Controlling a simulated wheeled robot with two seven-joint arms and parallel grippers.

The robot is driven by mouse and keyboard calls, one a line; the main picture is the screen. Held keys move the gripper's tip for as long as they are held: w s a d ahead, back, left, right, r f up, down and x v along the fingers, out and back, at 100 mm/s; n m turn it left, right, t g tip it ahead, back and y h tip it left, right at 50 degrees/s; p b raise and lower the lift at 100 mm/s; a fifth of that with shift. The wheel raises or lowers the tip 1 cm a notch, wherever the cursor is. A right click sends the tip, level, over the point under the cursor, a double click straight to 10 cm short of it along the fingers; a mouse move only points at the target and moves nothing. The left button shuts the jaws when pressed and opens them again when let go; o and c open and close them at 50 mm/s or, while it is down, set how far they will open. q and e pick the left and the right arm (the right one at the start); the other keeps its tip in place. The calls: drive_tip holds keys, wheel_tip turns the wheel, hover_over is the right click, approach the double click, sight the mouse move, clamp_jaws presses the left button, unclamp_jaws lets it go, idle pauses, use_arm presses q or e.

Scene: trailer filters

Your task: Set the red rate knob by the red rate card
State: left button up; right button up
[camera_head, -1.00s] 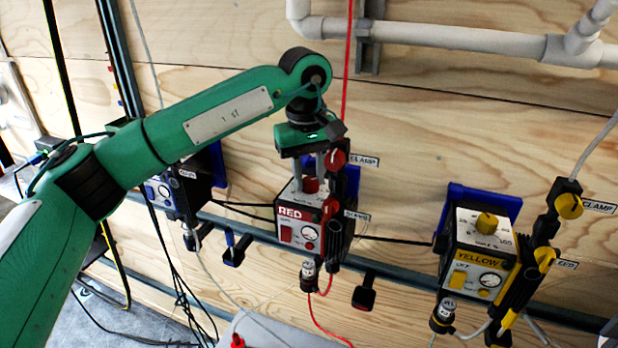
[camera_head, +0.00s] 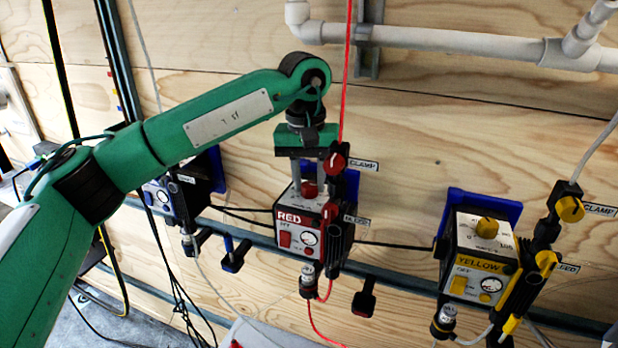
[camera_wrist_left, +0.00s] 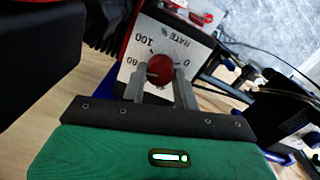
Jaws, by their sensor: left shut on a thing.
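The red unit (camera_head: 285,239) is a box with a "RED" label, a dial and a red switch on its front. Its red rate knob (camera_head: 310,188) stands on the white top plate. My left gripper (camera_head: 309,183) reaches down from above and is shut on the knob, with a finger on each side. In the left wrist view the knob (camera_wrist_left: 160,69) sits between the fingers of the left gripper (camera_wrist_left: 158,82), on a plate marked "RATE %" with 0, 80 and 100 readable. The knob's pointer cannot be made out. I cannot identify a red rate card. My right gripper is not in view.
A red clamp knob (camera_head: 335,161) and a red hose stand close to the right of my left gripper. The yellow unit (camera_head: 480,262) is at the right and a blue-labelled unit (camera_head: 172,198) at the left. A white pipe (camera_head: 450,39) runs above.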

sight(306, 183)
use_arm(q)
drive_tip(key=shift+r, duration=0.25)
drive_tip(key=o, duration=0.9)
drive_tip(key=shift+o, duration=0.3)
drive_tip(key=shift+f, duration=0.1)
wheel_tip(306, 183, up, 14)
drive_tip(key=b, duration=0.1)
drive_tip(key=shift+a, duration=0.3)
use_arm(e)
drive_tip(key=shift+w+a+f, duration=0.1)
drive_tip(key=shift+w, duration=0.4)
use_arm(q)
drive_tip(key=shift+f, duration=0.2)
